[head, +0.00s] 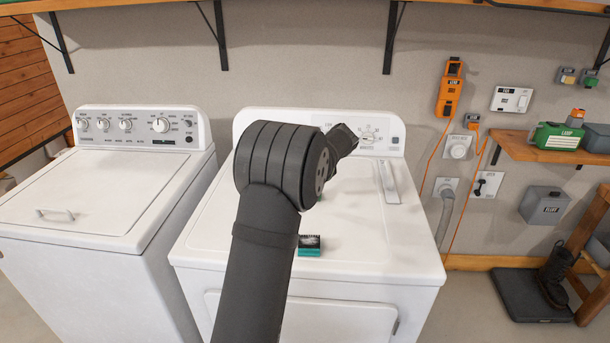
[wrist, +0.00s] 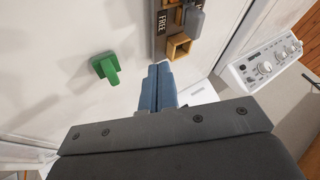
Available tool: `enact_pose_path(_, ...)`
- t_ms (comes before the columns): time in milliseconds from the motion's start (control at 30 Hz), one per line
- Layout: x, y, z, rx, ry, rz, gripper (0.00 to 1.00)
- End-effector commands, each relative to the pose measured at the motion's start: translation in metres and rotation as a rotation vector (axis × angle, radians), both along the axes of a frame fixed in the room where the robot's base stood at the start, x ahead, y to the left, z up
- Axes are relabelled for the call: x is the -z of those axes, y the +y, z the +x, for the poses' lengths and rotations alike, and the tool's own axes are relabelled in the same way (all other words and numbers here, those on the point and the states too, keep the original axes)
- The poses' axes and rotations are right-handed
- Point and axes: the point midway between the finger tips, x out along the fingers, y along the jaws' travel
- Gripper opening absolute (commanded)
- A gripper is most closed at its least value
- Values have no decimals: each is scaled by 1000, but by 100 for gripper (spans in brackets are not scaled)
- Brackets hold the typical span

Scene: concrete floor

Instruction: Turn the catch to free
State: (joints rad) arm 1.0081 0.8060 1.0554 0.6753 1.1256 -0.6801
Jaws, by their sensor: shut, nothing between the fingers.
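In the wrist view, a catch with a grey-blue piece (wrist: 192,20) sits on a dark plate (wrist: 160,38) lettered FREE. A square, hollow brass-coloured bracket (wrist: 180,46) is at the plate's end nearest my gripper. More lettering beside the grey-blue piece is cut off by the frame edge. My gripper (wrist: 157,72) has its blue fingers shut together and empty, just below and left of the bracket in the picture. I cannot tell whether they touch it. In the head view my arm hides the fingers, and I cannot make out the catch.
A green knob-like piece (wrist: 105,69) projects from the pale surface left of my fingers. In the head view, a white washer (head: 90,190) stands left of a white dryer (head: 385,245). A small teal-and-black box (head: 309,246) lies on the dryer. Shelves and wall devices are right.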

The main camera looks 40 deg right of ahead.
Motion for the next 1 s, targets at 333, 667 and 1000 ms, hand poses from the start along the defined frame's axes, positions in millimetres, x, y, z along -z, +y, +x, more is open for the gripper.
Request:
enact_pose_path(333, 39, 21, 42, -4, 0, -2, 0)
enact_pose_path(667, 40, 37, 55, -1, 1, 0, 0)
enact_pose_path(1000, 40, 37, 55, -4, 1, 0, 0)
